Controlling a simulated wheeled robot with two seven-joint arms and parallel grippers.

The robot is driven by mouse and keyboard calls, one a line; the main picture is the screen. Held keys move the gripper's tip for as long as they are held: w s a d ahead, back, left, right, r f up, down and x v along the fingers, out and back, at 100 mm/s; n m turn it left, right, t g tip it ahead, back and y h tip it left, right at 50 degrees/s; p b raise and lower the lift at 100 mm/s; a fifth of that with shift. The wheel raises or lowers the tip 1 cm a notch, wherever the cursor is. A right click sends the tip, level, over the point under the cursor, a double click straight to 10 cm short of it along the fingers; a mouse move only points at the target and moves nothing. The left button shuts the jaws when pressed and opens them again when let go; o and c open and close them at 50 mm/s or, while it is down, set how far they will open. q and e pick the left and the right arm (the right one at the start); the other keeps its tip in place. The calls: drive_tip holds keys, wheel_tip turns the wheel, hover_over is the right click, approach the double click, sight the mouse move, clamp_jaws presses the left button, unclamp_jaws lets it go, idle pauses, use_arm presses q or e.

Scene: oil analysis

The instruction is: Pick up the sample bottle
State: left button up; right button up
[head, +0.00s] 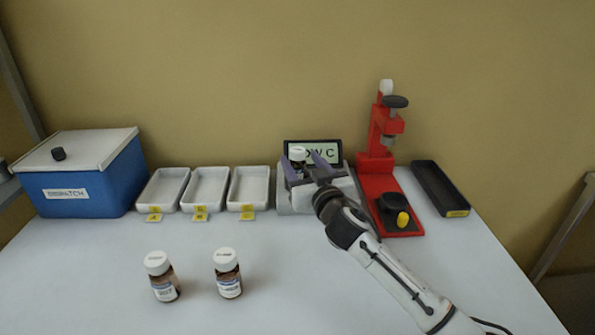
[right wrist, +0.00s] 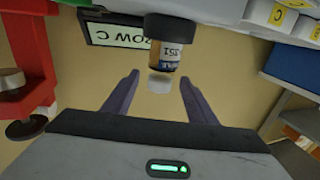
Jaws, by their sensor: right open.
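A sample bottle with a white cap (head: 298,153) stands on the grey-white device (head: 296,201) at the back of the table. In the right wrist view the picture is upside down, and the bottle (right wrist: 172,55) shows a brown body, a label and a dark ring around its base. My right gripper (head: 300,163) is open, with its purple fingers on either side of the bottle's cap. A gap shows between cap and fingers in the right wrist view (right wrist: 160,77). Two more brown bottles, one left (head: 163,278) and one right (head: 228,275), stand upright on the front of the table. My left gripper is out of view.
Three white trays (head: 205,188) with yellow tags stand left of the device. A blue box (head: 82,192) is at far left. A red press (head: 377,170) and a black tray (head: 436,184) stand to the right. A display (head: 330,152) is behind the bottle.

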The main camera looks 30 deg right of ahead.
sight(300, 160)
drive_tip(key=w, duration=0.3)
drive_tip(key=shift+w+d+b, duration=0.1)
drive_tip(key=shift+d+b, duration=0.1)
drive_tip(key=shift+b, duration=0.1)
clamp_jaws()
